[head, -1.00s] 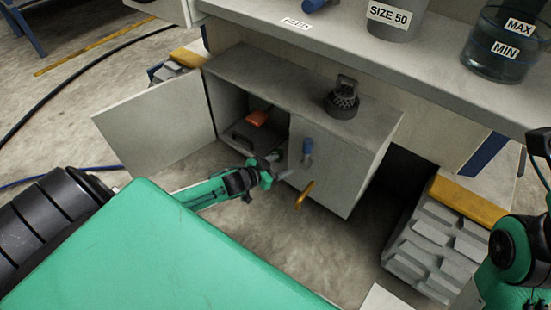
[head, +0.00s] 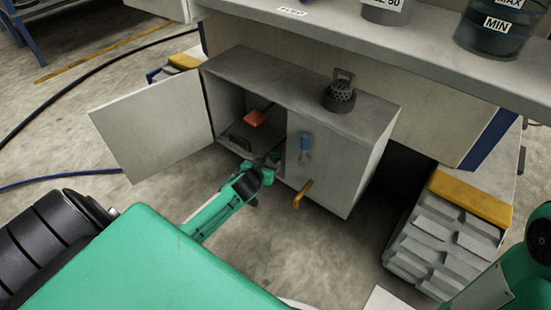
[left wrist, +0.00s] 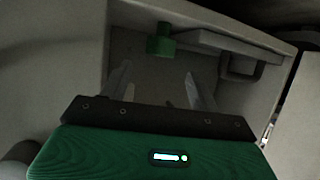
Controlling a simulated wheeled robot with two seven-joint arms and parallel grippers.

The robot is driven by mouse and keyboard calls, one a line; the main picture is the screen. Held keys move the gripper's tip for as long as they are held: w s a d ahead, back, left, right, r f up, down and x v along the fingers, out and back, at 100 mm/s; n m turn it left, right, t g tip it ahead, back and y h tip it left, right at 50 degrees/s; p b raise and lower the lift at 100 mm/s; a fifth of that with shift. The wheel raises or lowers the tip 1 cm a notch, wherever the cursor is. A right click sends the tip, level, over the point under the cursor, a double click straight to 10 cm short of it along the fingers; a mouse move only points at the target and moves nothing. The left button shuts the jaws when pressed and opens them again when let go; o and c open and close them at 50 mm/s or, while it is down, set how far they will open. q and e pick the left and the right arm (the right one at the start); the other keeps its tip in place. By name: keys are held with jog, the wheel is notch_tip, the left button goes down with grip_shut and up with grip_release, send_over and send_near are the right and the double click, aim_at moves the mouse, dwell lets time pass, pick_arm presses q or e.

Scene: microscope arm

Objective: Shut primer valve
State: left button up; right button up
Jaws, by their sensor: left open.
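A low grey cabinet (head: 355,155) stands under the bench with its left door (head: 150,130) swung open. A blue handle (head: 305,142) and an orange-yellow lever (head: 302,194) sit on its front right panel; the lever slants down to the left. An orange piece (head: 255,118) lies inside the open compartment. I cannot tell which part is the primer valve. My left gripper (head: 274,160) is at the compartment's mouth, left of the blue handle. In the left wrist view its fingers (left wrist: 159,82) are apart and empty, with a green block (left wrist: 160,40) ahead. My right gripper is out of view.
A dark strainer (head: 340,95) stands on the cabinet top. The bench edge (head: 400,60) overhangs behind. The floor before the cabinet (head: 290,250) is clear.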

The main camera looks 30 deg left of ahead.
aim_at(275, 154)
pick_arm(q)
jog(key=b+x, duration=0.4)
jog(key=x, duration=0.3)
jog(key=shift+f, duration=0.2)
jog(key=shift+w+a+f+b, duration=0.15)
jog(key=shift+w+b, duration=0.15)
jog(key=shift+w, duration=0.4)
jog(key=c, duration=1)
jog(key=shift+o, duration=0.2)
